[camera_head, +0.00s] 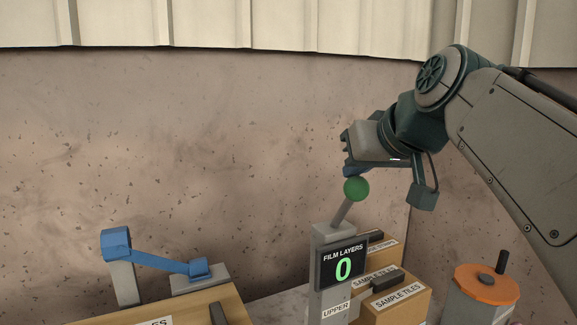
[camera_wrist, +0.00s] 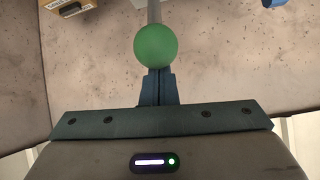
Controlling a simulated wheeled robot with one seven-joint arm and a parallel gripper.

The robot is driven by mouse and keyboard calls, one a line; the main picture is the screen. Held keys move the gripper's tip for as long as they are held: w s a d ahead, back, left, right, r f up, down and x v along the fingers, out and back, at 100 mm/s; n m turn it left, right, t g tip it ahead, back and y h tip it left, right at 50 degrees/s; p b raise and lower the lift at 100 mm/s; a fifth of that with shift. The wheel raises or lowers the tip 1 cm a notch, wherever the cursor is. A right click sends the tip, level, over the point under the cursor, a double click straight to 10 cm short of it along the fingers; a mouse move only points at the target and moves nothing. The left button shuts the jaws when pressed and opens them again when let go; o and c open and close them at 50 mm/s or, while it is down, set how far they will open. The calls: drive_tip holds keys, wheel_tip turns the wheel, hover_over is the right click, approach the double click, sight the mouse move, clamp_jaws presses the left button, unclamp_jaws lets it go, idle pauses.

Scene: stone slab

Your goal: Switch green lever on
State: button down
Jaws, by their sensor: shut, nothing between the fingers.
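The green lever is a grey rod topped by a green ball (camera_head: 356,189), rising from a grey post (camera_head: 325,262) and leaning up to the right. The post bears a dark display (camera_head: 343,266) reading "FILM LAYERS 0" and a label "UPPER". My gripper (camera_head: 350,170) is just above and behind the ball in the head view. In the wrist view the ball (camera_wrist: 168,46) sits right at the tips of my shut fingers (camera_wrist: 157,84), with nothing between them. I cannot tell whether they touch. The ball hides part of the fingertips.
Boxes labelled "SAMPLE TILES" (camera_head: 401,300) stand right of the post. A grey canister with an orange top (camera_head: 487,284) is farther right. A stone wall (camera_head: 200,150) is behind.

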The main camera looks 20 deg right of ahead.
drive_tip(key=shift+s+d+f, duration=0.1)
drive_tip(key=shift+s+f, duration=0.05)
drive_tip(key=shift+f, duration=0.15)
idle(0.4)
